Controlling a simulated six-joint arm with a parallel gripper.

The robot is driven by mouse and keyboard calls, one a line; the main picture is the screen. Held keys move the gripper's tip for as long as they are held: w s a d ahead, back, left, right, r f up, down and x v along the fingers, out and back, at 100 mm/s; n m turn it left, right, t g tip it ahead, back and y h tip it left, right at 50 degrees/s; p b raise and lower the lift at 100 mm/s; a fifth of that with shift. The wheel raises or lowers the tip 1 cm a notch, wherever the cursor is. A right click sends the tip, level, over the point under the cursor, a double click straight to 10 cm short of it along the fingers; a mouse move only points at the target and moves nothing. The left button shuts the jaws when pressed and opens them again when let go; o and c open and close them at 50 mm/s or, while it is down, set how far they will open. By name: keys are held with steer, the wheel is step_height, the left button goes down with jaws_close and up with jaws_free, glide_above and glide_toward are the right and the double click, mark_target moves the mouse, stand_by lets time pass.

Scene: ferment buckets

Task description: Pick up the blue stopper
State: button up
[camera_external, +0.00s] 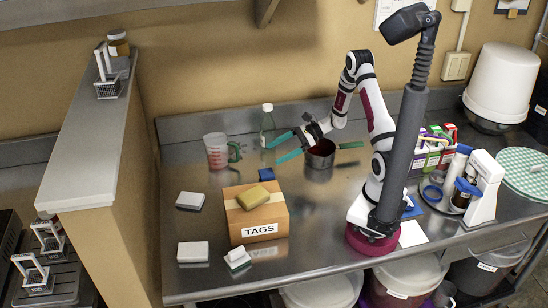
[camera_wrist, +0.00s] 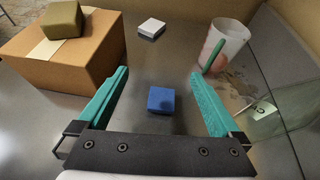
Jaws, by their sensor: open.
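The blue stopper (camera_external: 266,174) is a small block on the steel counter, just behind the cardboard box in the external view. In the wrist view the blue stopper (camera_wrist: 161,100) lies between and a little beyond the two teal fingers. My gripper (camera_external: 278,147) is open and empty, above the counter and to the upper right of the stopper in the external view. In the wrist view my gripper (camera_wrist: 160,84) has its fingers wide apart, touching nothing that I can see.
The box labelled TAGS (camera_external: 257,220) bears a yellow-brown sponge (camera_external: 253,197). A measuring cup (camera_external: 216,151), a clear bottle (camera_external: 268,125) and a pot (camera_external: 320,155) stand around my gripper. White blocks (camera_external: 190,201) lie left of the box. The counter around the stopper is bare.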

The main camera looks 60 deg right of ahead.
mark_target(269, 172)
steer(key=shift+m+t, duration=0.3)
steer(key=shift+m, duration=0.2)
steer(key=f, duration=0.2)
steer(key=d+f, duration=0.1)
steer(key=f, duration=0.4)
steer(key=shift+w+d+f, duration=0.15)
steer(key=shift+f, duration=0.25)
steer(key=shift+h, duration=0.3)
steer(key=x, duration=0.5)
steer(key=shift+f, duration=0.15)
steer(key=c, duration=1.4)
steer(key=shift+c, duration=0.2)
